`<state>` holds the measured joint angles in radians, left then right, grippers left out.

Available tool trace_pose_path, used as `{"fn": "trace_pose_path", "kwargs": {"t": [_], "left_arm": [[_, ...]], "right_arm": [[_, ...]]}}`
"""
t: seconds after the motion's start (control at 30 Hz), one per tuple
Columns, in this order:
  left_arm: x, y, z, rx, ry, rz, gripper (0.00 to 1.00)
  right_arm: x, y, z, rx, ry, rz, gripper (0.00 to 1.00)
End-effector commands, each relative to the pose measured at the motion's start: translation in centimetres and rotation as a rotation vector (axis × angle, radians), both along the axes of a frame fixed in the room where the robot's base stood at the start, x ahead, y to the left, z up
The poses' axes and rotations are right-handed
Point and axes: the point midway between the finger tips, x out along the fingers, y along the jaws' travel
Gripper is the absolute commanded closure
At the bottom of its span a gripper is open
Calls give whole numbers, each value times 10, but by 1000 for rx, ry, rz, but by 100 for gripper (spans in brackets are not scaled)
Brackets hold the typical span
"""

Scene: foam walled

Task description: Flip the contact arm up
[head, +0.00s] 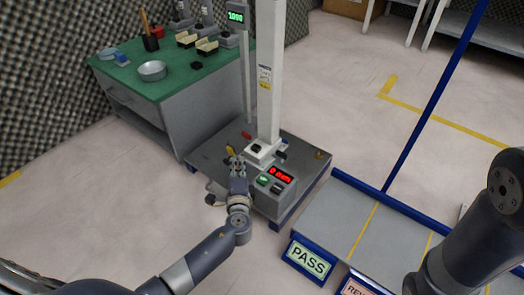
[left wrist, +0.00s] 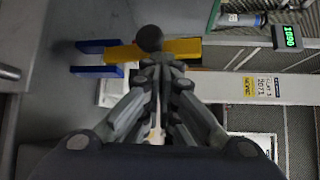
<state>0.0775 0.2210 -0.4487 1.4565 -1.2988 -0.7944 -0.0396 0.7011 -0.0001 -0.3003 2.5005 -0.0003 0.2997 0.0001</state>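The yellow contact arm (head: 231,151) is low on the grey machine base, left of the white column. In the left wrist view the contact arm (left wrist: 184,48) is a yellow bar with a black ball knob (left wrist: 150,38), beside a blue fork-shaped piece (left wrist: 97,58). My left gripper (head: 236,161) is just in front of the arm, its fingers pointing at it. In the left wrist view its fingertips (left wrist: 162,64) are close together beside the knob and bar, with nothing visibly held. Whether they touch the arm I cannot tell. My right gripper is out of view.
The white column (head: 270,80) rises behind the arm. A control box (head: 273,190) with a red display stands right of my left gripper. A green-topped bench (head: 165,82) is at left. A grey table with a PASS sign (head: 309,260) is at right.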

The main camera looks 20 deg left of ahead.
Motion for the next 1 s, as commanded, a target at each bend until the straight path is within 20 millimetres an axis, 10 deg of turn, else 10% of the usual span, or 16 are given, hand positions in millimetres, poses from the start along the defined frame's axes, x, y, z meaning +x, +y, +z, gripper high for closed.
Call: {"fn": "trace_pose_path", "kwargs": {"t": [0.53,1.0], "left_arm": [[-2,5,3,2,5,13,100],[-1,1,78,-2,-1,2,100]], "right_arm": [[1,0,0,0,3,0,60],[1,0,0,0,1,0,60]]}}
